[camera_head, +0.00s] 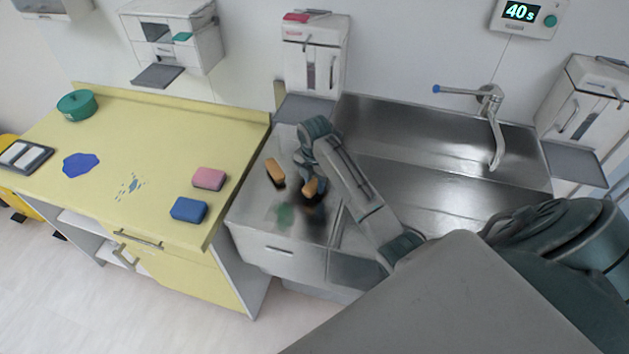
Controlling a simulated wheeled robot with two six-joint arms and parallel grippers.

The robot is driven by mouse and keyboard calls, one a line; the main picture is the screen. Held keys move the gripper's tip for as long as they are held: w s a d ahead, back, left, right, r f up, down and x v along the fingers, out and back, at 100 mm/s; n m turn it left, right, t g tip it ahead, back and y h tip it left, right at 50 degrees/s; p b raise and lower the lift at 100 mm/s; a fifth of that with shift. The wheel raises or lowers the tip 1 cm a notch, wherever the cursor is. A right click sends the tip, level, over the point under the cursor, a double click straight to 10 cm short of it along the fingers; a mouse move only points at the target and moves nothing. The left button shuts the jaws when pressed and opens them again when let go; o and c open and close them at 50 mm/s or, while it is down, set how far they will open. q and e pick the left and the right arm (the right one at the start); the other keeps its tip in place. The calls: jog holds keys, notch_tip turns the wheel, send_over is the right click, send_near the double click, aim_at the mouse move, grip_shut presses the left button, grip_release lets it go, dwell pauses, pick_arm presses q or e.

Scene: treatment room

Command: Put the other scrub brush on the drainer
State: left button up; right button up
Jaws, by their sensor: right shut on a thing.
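One scrub brush (275,170), tan on top with a dark underside, lies on the steel drainer (255,208) left of the sink. The other scrub brush (311,188), also tan, is just to its right. My right gripper (309,178) is shut on this second brush, over the drainer. The gripper and arm hide part of it. I cannot tell whether its underside touches the steel; a dark reflection shows just below. The two brushes are apart. My left gripper is not in view.
The sink basin (440,190) with its tap (494,130) is to the right. Dispensers hang on the wall.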

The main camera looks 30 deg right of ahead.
jog(key=shift+f, duration=0.65)
jog(key=o, duration=0.5)
jog(key=shift+f, duration=0.15)
jog(key=o, duration=0.5)
